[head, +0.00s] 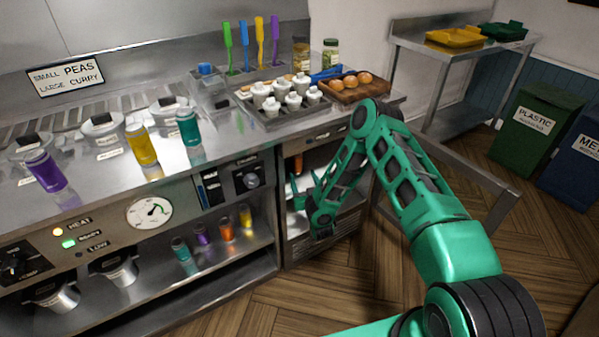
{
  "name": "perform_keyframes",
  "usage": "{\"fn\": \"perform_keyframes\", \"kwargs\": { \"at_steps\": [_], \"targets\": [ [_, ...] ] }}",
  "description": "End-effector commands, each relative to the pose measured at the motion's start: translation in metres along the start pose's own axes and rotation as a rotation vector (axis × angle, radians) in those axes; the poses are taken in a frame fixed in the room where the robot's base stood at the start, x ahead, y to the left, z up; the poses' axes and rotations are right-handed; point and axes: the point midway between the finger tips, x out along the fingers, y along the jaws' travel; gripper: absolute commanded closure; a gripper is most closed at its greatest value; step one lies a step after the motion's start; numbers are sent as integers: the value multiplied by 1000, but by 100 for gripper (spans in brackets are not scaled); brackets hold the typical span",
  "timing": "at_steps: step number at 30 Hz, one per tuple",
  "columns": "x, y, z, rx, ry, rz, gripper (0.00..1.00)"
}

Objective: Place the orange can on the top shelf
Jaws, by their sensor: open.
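An orange can (298,164) stands partly visible inside the open compartment under the right part of the counter. A smaller orange container (227,232) stands on the lower shelf (150,299) in a row with teal, purple and yellow ones. My gripper (304,184) is open and empty at the compartment's front, just below the orange can in the picture; I cannot tell how far apart they are in depth. The steel counter top (217,156) holds purple (46,171), yellow (141,144) and teal (188,128) cans. I cannot tell which surface is the top shelf.
Lidded pans line the counter's left. A steel side table (425,46) and green bin (535,125) stand at right. The floor (300,300) in front is clear.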

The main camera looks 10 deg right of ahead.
Motion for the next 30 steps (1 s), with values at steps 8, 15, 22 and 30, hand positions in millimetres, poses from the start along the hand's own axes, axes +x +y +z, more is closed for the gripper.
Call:
{"fn": "perform_keyframes", "kwargs": {
  "at_steps": [8,15,22,30],
  "targets": [
    [-29,0,0,1,0,0,41],
    [-32,0,-1,0,0,-1,41],
    [-14,20,-22,-33,-73,9,41],
    [3,83,-74,-108,-286,68,41]
  ]
}}
